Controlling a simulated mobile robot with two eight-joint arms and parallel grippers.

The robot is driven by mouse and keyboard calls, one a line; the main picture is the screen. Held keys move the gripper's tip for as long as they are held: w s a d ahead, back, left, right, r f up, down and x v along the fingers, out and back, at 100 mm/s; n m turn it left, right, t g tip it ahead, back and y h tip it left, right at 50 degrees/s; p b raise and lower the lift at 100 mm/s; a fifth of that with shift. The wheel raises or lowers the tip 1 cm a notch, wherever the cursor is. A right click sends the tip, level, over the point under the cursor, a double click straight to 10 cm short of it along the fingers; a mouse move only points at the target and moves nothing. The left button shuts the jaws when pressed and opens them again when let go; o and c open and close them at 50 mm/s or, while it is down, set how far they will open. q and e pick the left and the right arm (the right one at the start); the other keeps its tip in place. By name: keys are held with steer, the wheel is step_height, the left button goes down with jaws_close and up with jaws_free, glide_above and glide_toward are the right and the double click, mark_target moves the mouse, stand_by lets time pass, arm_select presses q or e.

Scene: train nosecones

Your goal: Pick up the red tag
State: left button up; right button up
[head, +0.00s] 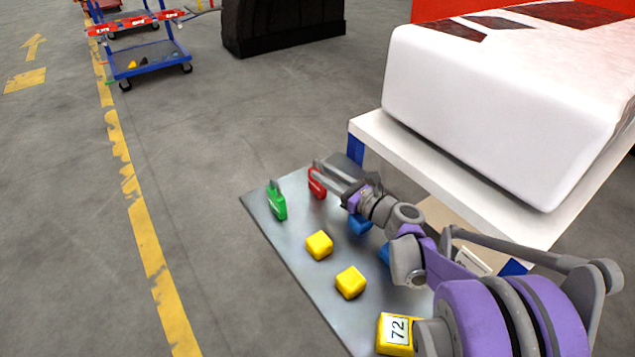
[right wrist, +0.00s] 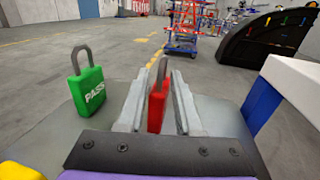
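The red tag (head: 317,183), a padlock-shaped piece with a grey shackle, stands near the far end of the grey metal tabletop. In the right wrist view the red tag (right wrist: 156,109) is upright between the two fingers of my right gripper (right wrist: 160,100). The fingers are apart, with narrow gaps showing beside the tag, so the gripper looks open around it. In the head view my right gripper (head: 325,174) reaches in from the right and its fingers partly cover the tag. My left gripper is in neither view.
A green tag (head: 277,203) marked PASS stands left of the red one. Yellow blocks (head: 319,245) and blue blocks (head: 359,226) sit nearer on the tabletop (head: 288,257). A white nosecone (head: 480,110) on a white-topped stand is close on the right. Open floor lies left.

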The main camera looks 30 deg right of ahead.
jaws_close()
stand_by(1.2)
